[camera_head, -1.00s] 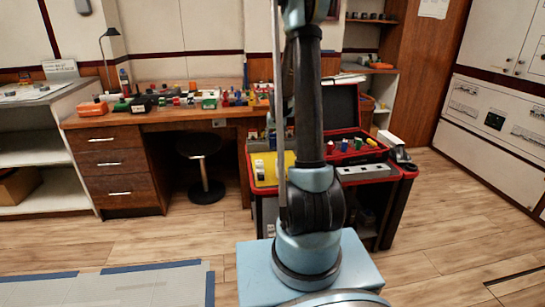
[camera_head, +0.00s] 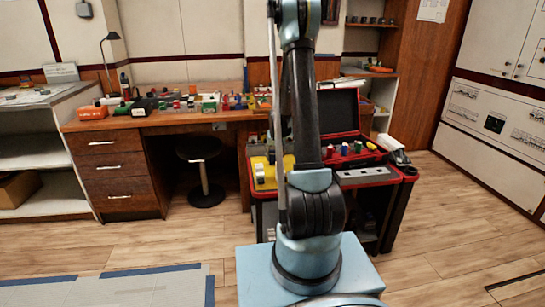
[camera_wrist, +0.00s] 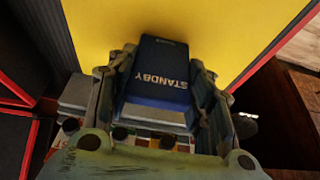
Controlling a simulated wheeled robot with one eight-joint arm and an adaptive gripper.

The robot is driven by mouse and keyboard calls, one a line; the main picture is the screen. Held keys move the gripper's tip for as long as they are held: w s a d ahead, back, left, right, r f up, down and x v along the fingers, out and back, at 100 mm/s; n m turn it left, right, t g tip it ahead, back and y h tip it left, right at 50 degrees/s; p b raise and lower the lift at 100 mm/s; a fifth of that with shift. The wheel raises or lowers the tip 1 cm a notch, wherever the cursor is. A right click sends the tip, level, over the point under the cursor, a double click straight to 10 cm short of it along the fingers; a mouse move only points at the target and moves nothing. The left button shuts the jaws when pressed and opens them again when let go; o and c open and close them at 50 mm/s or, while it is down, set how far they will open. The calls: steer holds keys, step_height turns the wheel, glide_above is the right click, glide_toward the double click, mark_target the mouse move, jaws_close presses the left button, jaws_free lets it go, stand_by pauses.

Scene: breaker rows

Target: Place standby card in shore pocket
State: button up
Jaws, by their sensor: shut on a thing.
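The standby card (camera_wrist: 160,75) is a dark blue block with "STANDBY" in pale letters, which read upside down in the wrist view. My gripper (camera_wrist: 158,82) is shut on it, with a finger along each side. The card lies over a yellow surface (camera_wrist: 230,30); I cannot tell if it touches it. The yellow surface also shows there on the left of the red-edged cart (camera_head: 264,184). I cannot make out a pocket marked shore.
An open red-trimmed case (camera_head: 338,112) with several coloured items stands on the cart. A grey strip with dark holes (camera_head: 365,176) lies at the cart's front. A wooden desk (camera_head: 160,119) with many small parts, and a stool (camera_head: 200,150), stand to the left. The floor is largely clear.

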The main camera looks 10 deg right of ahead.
steer(key=shift+f, duration=0.1)
steer(key=o, duration=1.1)
steer(key=shift+c, duration=0.2)
